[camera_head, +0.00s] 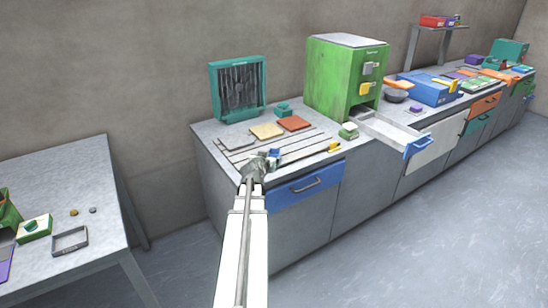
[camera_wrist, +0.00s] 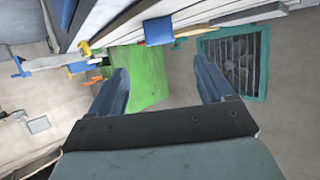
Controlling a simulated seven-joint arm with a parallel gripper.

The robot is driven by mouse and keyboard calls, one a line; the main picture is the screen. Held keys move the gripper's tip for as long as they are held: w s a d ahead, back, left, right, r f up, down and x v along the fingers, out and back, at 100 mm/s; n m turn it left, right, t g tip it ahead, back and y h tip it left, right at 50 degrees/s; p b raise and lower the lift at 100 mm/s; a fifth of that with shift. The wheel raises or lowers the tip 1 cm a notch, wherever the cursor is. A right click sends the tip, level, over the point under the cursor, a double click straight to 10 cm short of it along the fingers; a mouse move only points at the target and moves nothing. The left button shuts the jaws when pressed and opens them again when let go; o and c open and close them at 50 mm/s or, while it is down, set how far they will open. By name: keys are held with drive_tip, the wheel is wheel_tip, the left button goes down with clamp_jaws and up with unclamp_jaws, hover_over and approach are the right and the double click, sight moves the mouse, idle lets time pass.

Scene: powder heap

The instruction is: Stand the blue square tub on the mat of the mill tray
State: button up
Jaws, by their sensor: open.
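A small blue block-like thing, which looks like the blue square tub (camera_wrist: 158,30), stands on the counter in the wrist view, beyond my fingers and apart from them. In the head view a blue patch (camera_head: 274,153) beside my gripper (camera_head: 257,166) may be the same tub, partly hidden. My gripper is open and empty in the wrist view (camera_wrist: 165,88), which is upside down. The green mill (camera_head: 343,78) stands on the counter.
A teal framed fan unit (camera_head: 237,88), a teal block (camera_head: 283,109) and tan and red flat pieces (camera_head: 294,123) lie left of the mill. A green block (camera_head: 348,131) is near the tray. A blue crate (camera_head: 428,90) and bowl (camera_head: 395,95) are to the right.

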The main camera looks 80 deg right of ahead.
drive_tip(key=s+d+r+m+y, duration=0.1)
drive_tip(key=d+r+m, duration=0.2)
drive_tip(key=d+r, duration=1.1)
drive_tip(key=n+y, duration=0.3)
drive_tip(key=y, duration=0.5)
approach(274, 152)
drive_tip(key=x, duration=0.2)
drive_tip(key=a+x, duration=0.1)
drive_tip(key=x, duration=0.5)
drive_tip(key=shift+s+a+f, duration=0.15)
drive_tip(key=shift+s+f, duration=0.1)
drive_tip(key=shift+s, duration=0.05)
drive_tip(key=c, duration=1.1)
drive_tip(key=shift+r, duration=0.1)
drive_tip(key=shift+c, duration=0.2)
